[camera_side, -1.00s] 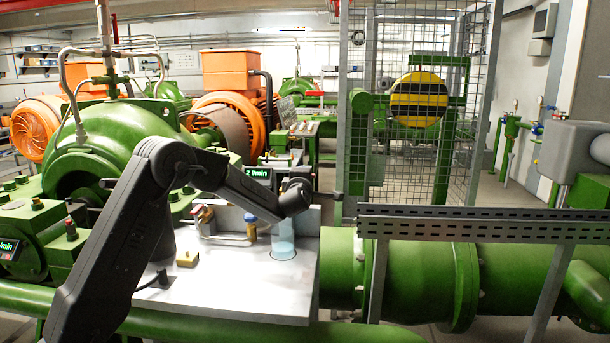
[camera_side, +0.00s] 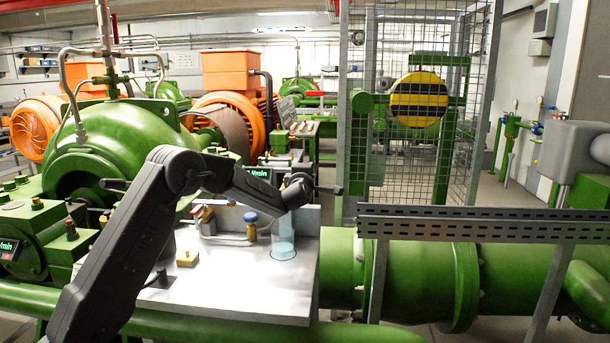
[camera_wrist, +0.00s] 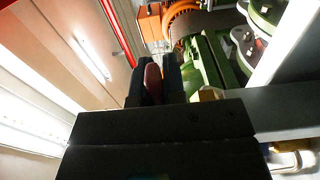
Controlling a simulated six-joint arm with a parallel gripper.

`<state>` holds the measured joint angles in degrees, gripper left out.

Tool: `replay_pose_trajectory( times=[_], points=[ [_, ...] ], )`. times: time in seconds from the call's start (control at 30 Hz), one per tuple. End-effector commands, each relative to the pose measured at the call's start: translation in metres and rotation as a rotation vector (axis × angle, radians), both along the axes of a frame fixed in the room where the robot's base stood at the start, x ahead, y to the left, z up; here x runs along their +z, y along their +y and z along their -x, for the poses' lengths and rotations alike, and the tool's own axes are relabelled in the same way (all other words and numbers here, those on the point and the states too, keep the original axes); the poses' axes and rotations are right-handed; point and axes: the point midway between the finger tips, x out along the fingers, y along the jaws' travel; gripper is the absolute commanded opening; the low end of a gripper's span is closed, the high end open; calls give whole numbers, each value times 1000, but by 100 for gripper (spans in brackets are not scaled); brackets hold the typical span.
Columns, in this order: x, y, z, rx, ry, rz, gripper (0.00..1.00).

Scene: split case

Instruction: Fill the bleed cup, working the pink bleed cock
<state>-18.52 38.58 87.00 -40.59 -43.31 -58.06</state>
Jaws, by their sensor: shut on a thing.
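In the wrist view, my gripper (camera_wrist: 153,82) is shut on a dark pink handle (camera_wrist: 152,80), which I take to be the bleed cock's handle. In the side view my arm's end is near the back right of the pale work plate (camera_side: 220,293); the jaws and the pink handle cannot be made out there. The clear, bluish bleed cup (camera_side: 284,245) stands upright on the plate, just below my wrist. Its lower part looks bluer; I cannot tell the exact level. The cup is not seen in the wrist view.
A blue-topped brass fitting (camera_side: 250,218) with pipework stands left of the cup. A small yellowish block (camera_side: 187,258) lies on the plate. A green-lit display (camera_side: 258,172) is behind my forearm. A perforated grey rail (camera_side: 480,225) runs at the right.

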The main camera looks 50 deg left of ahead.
Motion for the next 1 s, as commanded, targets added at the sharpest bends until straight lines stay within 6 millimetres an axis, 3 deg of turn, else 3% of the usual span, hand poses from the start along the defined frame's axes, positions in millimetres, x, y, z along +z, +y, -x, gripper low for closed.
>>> replay_pose_trajectory(
  times=[0.47, 1.0],
  points=[
    [0, 0, 0, -5, -1, -1, 0],
    [0, -7, 3, -139, 0, 0, 0]
  ],
)
